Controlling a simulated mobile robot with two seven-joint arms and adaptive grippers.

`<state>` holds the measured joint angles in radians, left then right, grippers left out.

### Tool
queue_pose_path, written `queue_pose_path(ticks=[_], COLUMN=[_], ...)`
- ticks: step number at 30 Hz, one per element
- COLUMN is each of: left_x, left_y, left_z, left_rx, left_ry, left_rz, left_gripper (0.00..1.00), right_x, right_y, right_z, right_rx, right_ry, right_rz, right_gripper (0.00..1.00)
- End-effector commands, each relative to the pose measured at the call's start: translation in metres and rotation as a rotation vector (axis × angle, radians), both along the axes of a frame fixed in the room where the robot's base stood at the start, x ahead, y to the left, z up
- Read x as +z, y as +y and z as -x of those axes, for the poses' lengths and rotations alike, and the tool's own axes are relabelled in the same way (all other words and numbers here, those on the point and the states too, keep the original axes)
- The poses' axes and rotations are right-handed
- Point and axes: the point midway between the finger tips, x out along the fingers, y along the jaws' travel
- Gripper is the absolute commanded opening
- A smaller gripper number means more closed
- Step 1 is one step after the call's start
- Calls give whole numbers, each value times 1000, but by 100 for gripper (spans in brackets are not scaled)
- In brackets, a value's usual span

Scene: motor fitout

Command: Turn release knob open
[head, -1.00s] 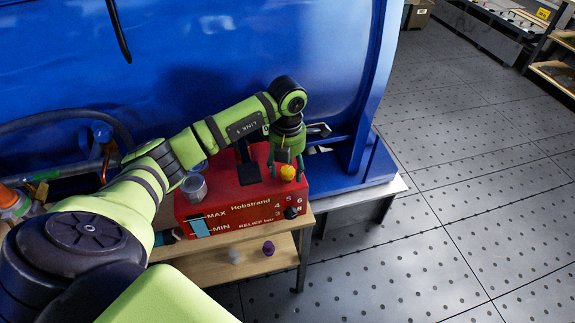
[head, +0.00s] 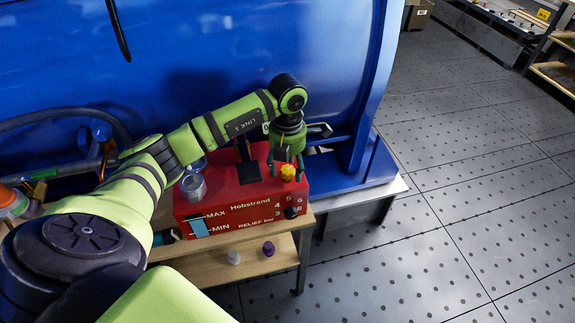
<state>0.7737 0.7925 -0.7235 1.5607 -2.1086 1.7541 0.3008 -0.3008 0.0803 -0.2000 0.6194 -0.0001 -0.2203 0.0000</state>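A red box (head: 232,209) marked "Hobstrand" stands on a wooden bench. A yellow knob (head: 288,172) sits on its top near the front right. A black knob (head: 291,212) is on the front face beside a numbered scale and the words "RELIEF bar". My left gripper (head: 286,165) points down at the yellow knob from above and behind. Its fingers are spread to either side of the knob, with a gap showing; contact is not visible. My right gripper is not in view.
A white piece (head: 234,257) and a purple piece (head: 268,248) stand on the lower shelf (head: 215,270). A big blue tank (head: 210,60) rises behind. The floor at right is clear.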

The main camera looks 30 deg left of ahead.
Motion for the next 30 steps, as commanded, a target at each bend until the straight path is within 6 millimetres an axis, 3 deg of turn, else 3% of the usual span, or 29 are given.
queue_pose_path(ticks=[8, 21, 30], left_x=[11, 98, 120], left_y=[0, 0, 0], left_z=[-1, -1, 0], left_rx=[0, 0, 1], left_ry=[-4, -5, 0], left_rz=[0, 0, -1], left_gripper=[60, 60, 60], right_x=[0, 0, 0], right_y=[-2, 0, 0], right_z=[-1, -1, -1], right_rx=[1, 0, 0], right_ry=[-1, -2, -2], right_rz=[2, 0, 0], right_gripper=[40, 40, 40])
